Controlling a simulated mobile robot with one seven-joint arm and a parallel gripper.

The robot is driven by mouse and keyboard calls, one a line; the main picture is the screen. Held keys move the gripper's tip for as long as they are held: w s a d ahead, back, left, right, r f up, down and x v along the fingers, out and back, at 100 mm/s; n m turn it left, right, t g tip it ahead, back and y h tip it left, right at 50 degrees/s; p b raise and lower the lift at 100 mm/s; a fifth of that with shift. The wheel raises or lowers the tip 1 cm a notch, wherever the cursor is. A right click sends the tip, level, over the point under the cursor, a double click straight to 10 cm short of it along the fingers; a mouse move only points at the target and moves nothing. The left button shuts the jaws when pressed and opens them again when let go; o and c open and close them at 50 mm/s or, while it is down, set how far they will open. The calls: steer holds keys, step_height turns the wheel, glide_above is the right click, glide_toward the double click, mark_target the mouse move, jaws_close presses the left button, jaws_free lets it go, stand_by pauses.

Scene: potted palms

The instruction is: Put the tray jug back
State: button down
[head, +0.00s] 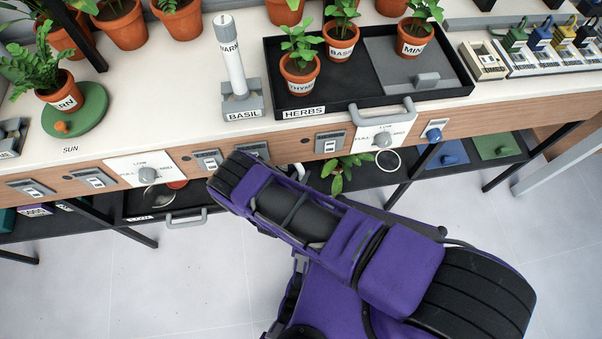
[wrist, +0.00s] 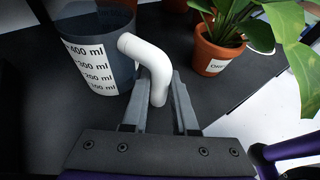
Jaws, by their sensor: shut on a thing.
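In the wrist view the jug (wrist: 88,62) is a grey, see-through measuring cup with a white scale label reading 100 to 400 ml. Its white curved handle (wrist: 143,52) points towards me. My gripper (wrist: 160,88) is shut on this handle, one finger on each side. The jug looks upright over a dark surface (wrist: 235,97); I cannot tell whether its base touches it. In the head view my arm reaches in under the bench front, and the jug and my fingertips are hidden there.
A potted plant (wrist: 217,52) stands close right of the jug. In the head view, the lower shelf holds a dark tray (head: 133,207) with a grey handle (head: 187,220). The herbs tray (head: 345,105) and the bench's front knobs lie above my arm. Open floor lies in front.

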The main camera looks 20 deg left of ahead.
steer(key=c, duration=0.7)
jaws_free()
steer(key=shift+f, duration=0.1)
steer(key=shift+r, duration=0.25)
steer(key=p+v, duration=0.1)
steer(key=v, duration=1.1)
steer(key=shift+p, duration=0.3)
